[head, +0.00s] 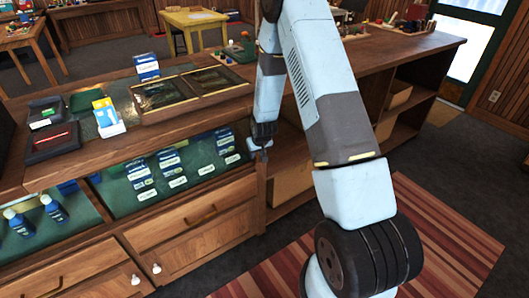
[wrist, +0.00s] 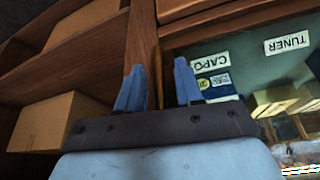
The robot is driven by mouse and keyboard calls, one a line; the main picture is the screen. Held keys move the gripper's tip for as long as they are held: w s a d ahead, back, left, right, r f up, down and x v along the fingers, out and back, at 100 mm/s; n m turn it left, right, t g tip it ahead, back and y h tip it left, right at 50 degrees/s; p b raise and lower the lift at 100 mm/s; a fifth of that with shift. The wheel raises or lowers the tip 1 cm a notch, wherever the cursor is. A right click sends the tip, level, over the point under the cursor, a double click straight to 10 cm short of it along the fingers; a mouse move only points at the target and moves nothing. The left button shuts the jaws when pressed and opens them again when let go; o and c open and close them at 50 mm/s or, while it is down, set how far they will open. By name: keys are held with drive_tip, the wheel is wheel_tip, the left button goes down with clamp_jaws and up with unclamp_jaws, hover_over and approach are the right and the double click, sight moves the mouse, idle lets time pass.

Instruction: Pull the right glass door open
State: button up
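The right glass door (head: 125,200) is the wide pane in the front of the wooden display counter, with several labelled packets behind it. It looks closed. In the wrist view the glass (wrist: 245,65) is at the right, with upside-down CAPO and TUNER labels showing through. My gripper (head: 260,154) is at the pane's right end, near the wooden post. In the wrist view my gripper (wrist: 157,70) has its two blue fingers apart, with a wooden upright (wrist: 157,45) seen between them. I cannot tell whether the fingers touch the wood or the door edge.
A left glass pane (head: 75,235) shows blue bottles. Drawers with handles (head: 200,216) lie below the glass. Open shelves with cardboard boxes (head: 290,184) are right of the post. The countertop holds framed trays (head: 163,93) and small boxes. A striped rug (head: 440,222) covers the floor in front.

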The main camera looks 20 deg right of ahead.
clamp_jaws()
idle(0.3)
idle(0.3)
